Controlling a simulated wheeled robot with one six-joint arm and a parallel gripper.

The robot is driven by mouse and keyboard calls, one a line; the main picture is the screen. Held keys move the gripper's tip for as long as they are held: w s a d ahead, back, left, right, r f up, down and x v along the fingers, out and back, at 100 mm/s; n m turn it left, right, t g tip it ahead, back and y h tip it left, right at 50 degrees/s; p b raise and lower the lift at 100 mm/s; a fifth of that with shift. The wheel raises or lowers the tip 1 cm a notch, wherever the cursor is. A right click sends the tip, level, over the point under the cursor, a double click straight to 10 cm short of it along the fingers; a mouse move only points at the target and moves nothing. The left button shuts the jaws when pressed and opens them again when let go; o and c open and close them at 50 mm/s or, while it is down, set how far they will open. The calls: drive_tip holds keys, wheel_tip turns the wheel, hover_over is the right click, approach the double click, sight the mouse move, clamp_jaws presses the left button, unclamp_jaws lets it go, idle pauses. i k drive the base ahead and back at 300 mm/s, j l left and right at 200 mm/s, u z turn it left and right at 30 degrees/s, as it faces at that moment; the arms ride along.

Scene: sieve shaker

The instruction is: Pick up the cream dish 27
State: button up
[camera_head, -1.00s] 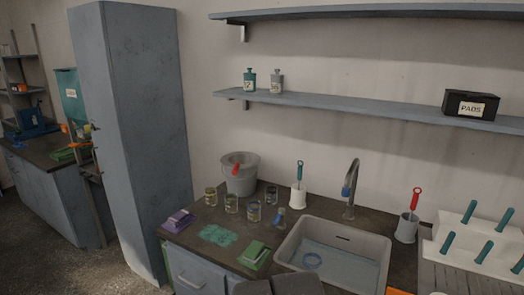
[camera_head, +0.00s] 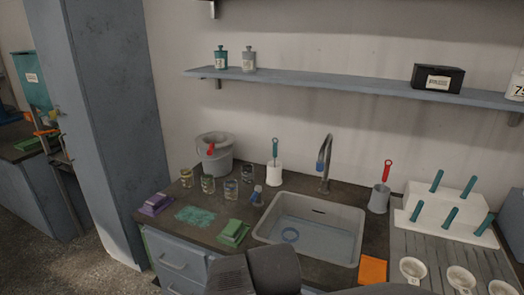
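Several cream dishes stand in a row at the bottom right, on the ribbed draining board. The left one (camera_head: 412,267), the middle one (camera_head: 461,278) and the right one (camera_head: 502,287) show, the right one cut by the picture edge. Small labels on their fronts are too small to read, so I cannot tell which is dish 27. Dark grey parts at the bottom middle look like my own arm. No gripper fingertips show, and nothing is seen touching the dishes.
The sink (camera_head: 310,250) lies left of the dishes, with an orange pad (camera_head: 373,269) between. A white rack (camera_head: 446,205) with teal handles stands behind them. A grey cup (camera_head: 379,198) holds a red-handled brush (camera_head: 387,171). A shelf (camera_head: 330,85) runs above.

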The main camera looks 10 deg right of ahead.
sight(414, 270)
drive_tip(key=l+z, duration=0.45)
drive_tip(key=l, duration=1.05)
drive_tip(key=i, duration=0.05)
